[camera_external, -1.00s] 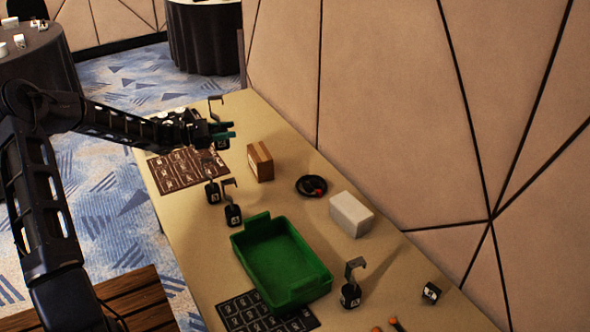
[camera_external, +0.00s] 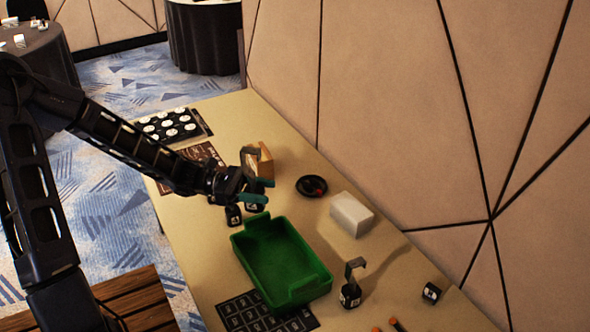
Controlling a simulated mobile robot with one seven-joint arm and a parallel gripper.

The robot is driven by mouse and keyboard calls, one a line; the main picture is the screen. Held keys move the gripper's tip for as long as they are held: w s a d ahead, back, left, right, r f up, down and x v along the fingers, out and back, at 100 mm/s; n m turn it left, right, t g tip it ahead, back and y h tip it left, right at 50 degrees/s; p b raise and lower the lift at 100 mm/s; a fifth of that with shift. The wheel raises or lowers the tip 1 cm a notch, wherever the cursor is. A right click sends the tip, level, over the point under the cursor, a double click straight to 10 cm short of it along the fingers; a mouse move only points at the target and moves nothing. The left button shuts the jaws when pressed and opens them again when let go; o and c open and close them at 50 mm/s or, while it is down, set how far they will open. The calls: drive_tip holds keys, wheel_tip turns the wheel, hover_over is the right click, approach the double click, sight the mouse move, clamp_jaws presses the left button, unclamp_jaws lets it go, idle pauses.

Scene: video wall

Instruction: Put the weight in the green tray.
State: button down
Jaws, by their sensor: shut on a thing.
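My gripper (camera_external: 262,190), with teal fingertips, is shut on a black weight (camera_external: 256,207) with a grey hook. The hook rises above the fingers and the weight's dark body with a white label shows below them. The green tray (camera_external: 318,285) lies on the table, empty, and the held weight is just beyond its far left end in the picture. Another weight (camera_external: 233,216) stands close by, its upper part hidden by my gripper. A hooked weight (camera_external: 350,296) stands to the right of the tray.
A wooden block (camera_external: 264,160) is behind my gripper. A black dish (camera_external: 311,186) with a red item and a white box (camera_external: 351,214) stand along the wall side. A dark printed mat (camera_external: 240,318) lies by the tray's near end. A small black block (camera_external: 431,293) is far right.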

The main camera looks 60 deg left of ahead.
wheel_tip(320, 180, down, 20)
drive_tip(key=s+d, duration=0.1)
drive_tip(key=d, duration=0.2)
drive_tip(key=shift+h, duration=0.3)
idle(1.0)
drive_tip(key=shift+f, duration=0.2)
drive_tip(key=c, duration=0.7)
unclamp_jaws()
drive_tip(key=v, duration=0.8)
drive_tip(key=r+v, duration=0.1)
drive_tip(key=v, duration=0.3)
drive_tip(key=shift+a, duration=0.15)
